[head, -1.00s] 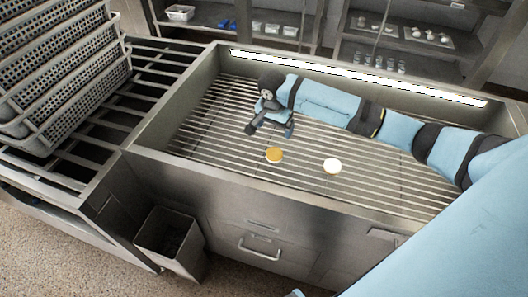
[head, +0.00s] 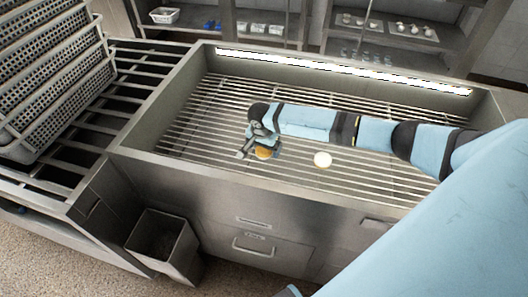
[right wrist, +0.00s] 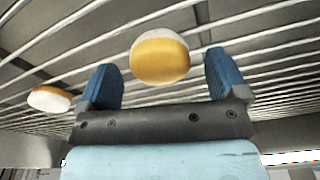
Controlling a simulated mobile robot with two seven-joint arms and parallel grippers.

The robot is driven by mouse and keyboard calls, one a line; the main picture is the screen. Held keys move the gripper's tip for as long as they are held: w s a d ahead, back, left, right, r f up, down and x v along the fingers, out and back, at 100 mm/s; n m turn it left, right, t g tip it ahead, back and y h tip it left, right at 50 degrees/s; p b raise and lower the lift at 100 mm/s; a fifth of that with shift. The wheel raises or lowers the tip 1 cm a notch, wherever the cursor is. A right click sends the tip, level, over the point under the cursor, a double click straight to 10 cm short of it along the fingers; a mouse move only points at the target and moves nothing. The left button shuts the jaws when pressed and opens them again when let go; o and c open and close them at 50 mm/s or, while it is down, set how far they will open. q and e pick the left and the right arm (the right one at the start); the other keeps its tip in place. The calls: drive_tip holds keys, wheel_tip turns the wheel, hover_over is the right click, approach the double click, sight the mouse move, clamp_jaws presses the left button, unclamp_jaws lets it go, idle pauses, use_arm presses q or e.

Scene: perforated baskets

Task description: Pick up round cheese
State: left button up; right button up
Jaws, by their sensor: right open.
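Two round cheeses lie on the slatted rack in the sunken metal basin. The orange-topped cheese (head: 264,154) is nearer my right gripper (head: 259,150); the pale, white-topped cheese (head: 323,160) lies to its right. In the right wrist view, the blue fingers of my right gripper (right wrist: 164,78) are apart. An orange and white round cheese (right wrist: 160,57) shows in the gap between them, near the fingertips. I cannot tell whether a finger touches it. The other cheese (right wrist: 48,99) is off to the left, outside the fingers. My left gripper is not in view.
The basin's raised metal rim (head: 250,180) encloses the rack, with a light strip (head: 340,70) along its far wall. Stacked perforated baskets (head: 50,80) stand at the left on a barred shelf. A bin (head: 160,243) stands on the floor in front.

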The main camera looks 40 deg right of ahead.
drive_tip(key=shift+f, duration=0.5)
drive_tip(key=c, duration=1)
drive_tip(key=shift+r, duration=0.1)
